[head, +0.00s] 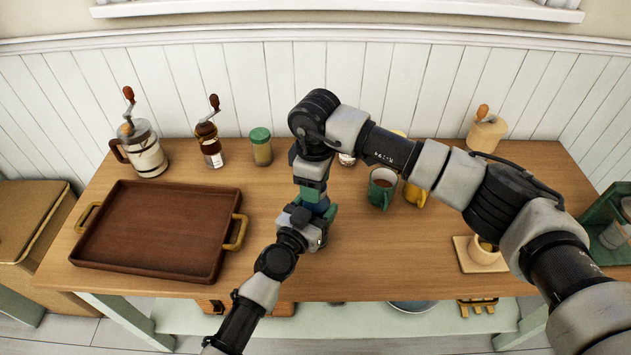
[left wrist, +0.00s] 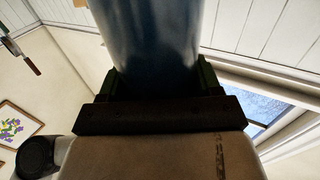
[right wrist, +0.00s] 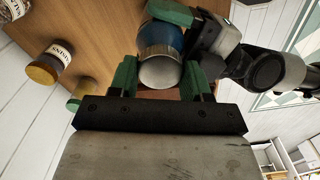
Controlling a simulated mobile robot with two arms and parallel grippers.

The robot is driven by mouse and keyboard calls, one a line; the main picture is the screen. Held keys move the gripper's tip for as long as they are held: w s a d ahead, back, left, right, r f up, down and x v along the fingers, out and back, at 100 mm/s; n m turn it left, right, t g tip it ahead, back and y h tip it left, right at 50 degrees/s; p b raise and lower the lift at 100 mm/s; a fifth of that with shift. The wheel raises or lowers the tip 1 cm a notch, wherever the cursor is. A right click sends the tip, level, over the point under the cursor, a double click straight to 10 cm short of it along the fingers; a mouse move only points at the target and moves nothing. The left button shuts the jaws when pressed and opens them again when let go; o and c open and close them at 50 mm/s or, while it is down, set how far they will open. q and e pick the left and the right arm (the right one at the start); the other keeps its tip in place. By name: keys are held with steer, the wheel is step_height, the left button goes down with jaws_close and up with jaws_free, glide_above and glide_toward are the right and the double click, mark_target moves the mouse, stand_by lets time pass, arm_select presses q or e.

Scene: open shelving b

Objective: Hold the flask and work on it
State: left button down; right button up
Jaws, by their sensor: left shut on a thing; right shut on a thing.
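The flask has a blue body (left wrist: 150,40) and a silver metal cap (right wrist: 160,68). In the head view only a little of the blue body (head: 318,206) shows between my two grippers. My left gripper (head: 318,218) is shut on the blue body from the front, above the table. My right gripper (head: 311,192) comes from above and is shut on the cap end, its green fingers (right wrist: 160,80) on either side of it in the right wrist view. The flask's base is hidden in the head view.
A brown tray (head: 157,232) with yellow handles lies left on the wooden table (head: 390,262). Grinders (head: 145,155) and a green-lidded jar (head: 261,148) stand behind. A green mug (head: 381,190) and yellow mug (head: 414,194) stand right of the grippers. A cup (head: 484,251) sits at the right.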

steer(key=shift+m, duration=0.4)
steer(key=o, duration=0.9)
steer(key=shift+r, duration=0.1)
steer(key=shift+r, duration=2.2)
steer(key=shift+c, duration=0.3)
